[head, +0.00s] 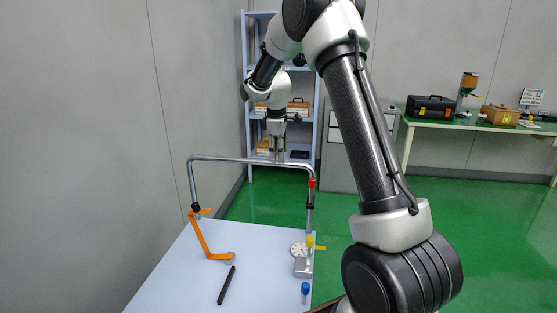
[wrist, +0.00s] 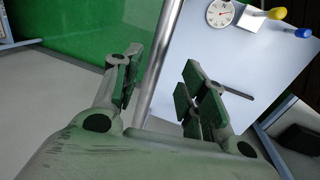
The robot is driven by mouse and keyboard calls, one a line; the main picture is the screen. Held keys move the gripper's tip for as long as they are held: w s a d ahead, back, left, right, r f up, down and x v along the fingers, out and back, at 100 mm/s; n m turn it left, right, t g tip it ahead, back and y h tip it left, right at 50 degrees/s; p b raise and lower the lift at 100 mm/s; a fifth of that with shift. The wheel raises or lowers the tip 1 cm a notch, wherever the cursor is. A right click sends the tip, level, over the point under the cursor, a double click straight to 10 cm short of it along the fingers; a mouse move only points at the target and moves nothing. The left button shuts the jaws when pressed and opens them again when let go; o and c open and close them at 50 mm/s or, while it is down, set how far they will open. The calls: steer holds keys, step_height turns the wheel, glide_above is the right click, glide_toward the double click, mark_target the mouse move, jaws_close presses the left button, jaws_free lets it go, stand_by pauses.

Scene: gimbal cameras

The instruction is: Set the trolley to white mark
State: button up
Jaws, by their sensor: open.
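The trolley has a pale blue top (head: 180,275) and a grey tubular push handle (head: 225,158) with a red collar on its right upright. My gripper (head: 278,153) is at the handle's top bar, right of its middle, pointing down. In the wrist view the two fingers of my gripper (wrist: 160,82) are apart, with the handle bar (wrist: 161,60) running between them. I cannot tell whether either finger touches the bar. The trolley top (wrist: 205,50) shows beyond the bar. No white mark on the floor is visible in either view.
On the trolley lie an orange bracket (head: 205,240), a black rod (head: 226,286), a dial gauge (head: 298,249) and yellow- and blue-capped items. A blue shelf rack (head: 246,100) stands behind. A green workbench (head: 450,121) is at the back right. The green floor (head: 450,220) between is open.

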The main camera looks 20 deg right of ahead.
step_height(320, 180, up, 7)
steer(key=s, duration=0.1)
steer(key=shift+a+r, duration=0.15)
steer(key=shift+a, duration=0.25)
steer(key=shift+s, duration=0.1)
